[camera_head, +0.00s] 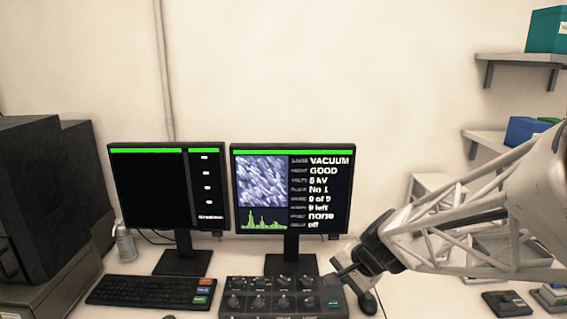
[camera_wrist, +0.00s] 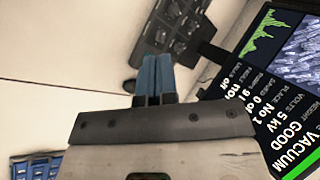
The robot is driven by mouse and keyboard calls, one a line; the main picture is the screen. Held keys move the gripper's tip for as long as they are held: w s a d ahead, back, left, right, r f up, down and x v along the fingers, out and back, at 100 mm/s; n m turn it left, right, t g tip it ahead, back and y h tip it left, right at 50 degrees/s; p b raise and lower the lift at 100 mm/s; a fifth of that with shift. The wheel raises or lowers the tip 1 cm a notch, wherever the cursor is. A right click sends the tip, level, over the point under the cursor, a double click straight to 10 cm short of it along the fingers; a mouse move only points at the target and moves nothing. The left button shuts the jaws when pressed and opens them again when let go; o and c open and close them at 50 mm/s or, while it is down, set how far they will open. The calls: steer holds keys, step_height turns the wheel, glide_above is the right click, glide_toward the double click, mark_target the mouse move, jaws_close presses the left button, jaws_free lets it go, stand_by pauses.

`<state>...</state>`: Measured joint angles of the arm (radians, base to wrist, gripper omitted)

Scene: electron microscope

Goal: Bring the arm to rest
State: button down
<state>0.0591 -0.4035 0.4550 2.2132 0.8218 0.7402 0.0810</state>
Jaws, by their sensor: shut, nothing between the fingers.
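My gripper (camera_head: 338,272) is at the right end of the knob panel (camera_head: 262,298) in the head view, with my arm reaching in from the right. In the wrist view my gripper (camera_wrist: 155,75) shows two blue fingers side by side, shut with nothing between them. The knob panel (camera_wrist: 172,30) lies beyond the fingertips there. I cannot tell whether the fingertips touch the panel.
Two monitors stand behind the panel: a mostly dark left one (camera_head: 150,190) and a right one (camera_head: 262,180) reading VACUUM GOOD. A keyboard (camera_head: 150,290) lies left of the panel, a mouse (camera_head: 368,302) right of it. Shelves (camera_head: 515,58) hang at the upper right.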

steer(key=s+d+r+n+h, duration=0.2)
steer(key=s, duration=0.4)
steer(key=s+d+r+n+h, duration=0.2)
steer(key=s+r+n, duration=0.1)
steer(key=s, duration=0.4)
steer(key=s+d+r+n+g+h, duration=0.1)
steer(key=s+d+r+n+h, duration=0.1)
steer(key=s, duration=0.5)
steer(key=shift+r+n, duration=0.35)
steer(key=shift+n, duration=0.25)
steer(key=shift+s+d, duration=0.1)
stand_by(0.5)
